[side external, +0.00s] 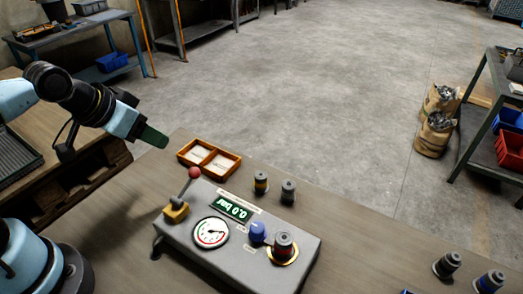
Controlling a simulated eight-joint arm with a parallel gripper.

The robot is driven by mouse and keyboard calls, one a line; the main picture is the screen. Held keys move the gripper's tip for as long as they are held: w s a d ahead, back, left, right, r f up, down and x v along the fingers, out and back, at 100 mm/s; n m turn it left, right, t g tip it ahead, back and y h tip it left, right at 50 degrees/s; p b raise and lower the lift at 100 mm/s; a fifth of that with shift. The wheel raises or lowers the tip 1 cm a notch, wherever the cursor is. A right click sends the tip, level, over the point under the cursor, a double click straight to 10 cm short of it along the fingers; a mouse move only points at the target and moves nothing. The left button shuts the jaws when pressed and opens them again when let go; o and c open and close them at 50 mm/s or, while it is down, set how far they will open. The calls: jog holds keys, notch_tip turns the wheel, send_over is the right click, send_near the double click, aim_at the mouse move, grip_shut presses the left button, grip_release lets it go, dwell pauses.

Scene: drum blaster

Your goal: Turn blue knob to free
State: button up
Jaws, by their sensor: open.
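Which setting the knob points to is too small to read. My gripper (153,137) is at the upper left, raised above and well apart from the box. Its dark green fingers show nothing held between them.
A red-balled lever (194,173) rises from the box's left end. A dark canister (284,245) stands in a ring close right of the knob. Two small canisters (288,191) and a divided wooden tray (209,159) stand behind.

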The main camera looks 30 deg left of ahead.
jog(key=w+d+r+m+g+h, duration=0.15)
jog(key=d+r+m+g, duration=0.25)
jog(key=d+m, duration=0.95)
jog(key=m+g+y, duration=0.2)
jog(key=m+g, duration=0.1)
jog(key=m, duration=0.7)
send_near(257, 227)
jog(key=shift+h, duration=0.25)
notch_tip(257, 227, down, 9)
jog(key=shift+a+r, duration=0.1)
jog(key=shift+a, duration=0.05)
grip_shut()
